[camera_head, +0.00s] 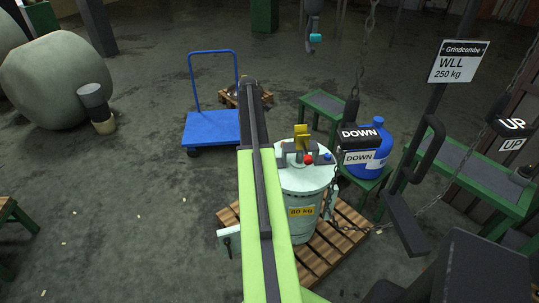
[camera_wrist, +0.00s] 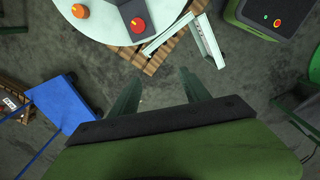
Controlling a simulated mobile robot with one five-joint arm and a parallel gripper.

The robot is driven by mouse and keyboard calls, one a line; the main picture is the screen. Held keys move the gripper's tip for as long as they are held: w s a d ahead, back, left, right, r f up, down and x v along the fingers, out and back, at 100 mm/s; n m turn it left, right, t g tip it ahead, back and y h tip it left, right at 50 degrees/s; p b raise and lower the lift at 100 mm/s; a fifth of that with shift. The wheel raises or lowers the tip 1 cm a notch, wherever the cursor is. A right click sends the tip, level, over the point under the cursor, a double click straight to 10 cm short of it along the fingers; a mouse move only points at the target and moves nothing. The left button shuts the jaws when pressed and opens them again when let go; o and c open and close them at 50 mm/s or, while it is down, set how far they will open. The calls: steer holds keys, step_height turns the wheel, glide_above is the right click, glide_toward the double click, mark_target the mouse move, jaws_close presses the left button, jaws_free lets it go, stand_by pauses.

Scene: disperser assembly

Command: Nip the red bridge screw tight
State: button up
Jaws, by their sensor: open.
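The red bridge screw (camera_head: 308,160) shows as a round red knob on the grey bridge across the lid of a pale drum (camera_head: 286,221) labelled 80 kg. A blue knob (camera_head: 327,156) and a yellow bracket (camera_head: 302,137) are also on the drum's top. In the wrist view the red screw (camera_wrist: 138,25) sits on a dark block over the pale lid, near the top edge. My gripper (camera_wrist: 157,78) is open and empty, with its fingers over the floor and pallet edge, apart from the screw. In the head view my arm hides part of the drum's left side.
The drum stands on a wooden pallet (camera_head: 337,247). A chain hangs beside its right side, near DOWN and UP pendants (camera_head: 361,136). A blue cart (camera_head: 209,128) stands back left. A blue bottle (camera_head: 372,161) stands on a green stand at right. The left floor is mostly clear.

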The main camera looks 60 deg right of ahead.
steer(key=s+d, duration=0.5)
steer(key=d, duration=0.3)
steer(key=shift+n, duration=0.5)
steer(key=f+b, duration=1.7)
steer(key=shift+s+a, duration=0.15)
steer(key=shift+a, duration=0.15)
steer(key=shift+r, duration=0.1)
jaws_close()
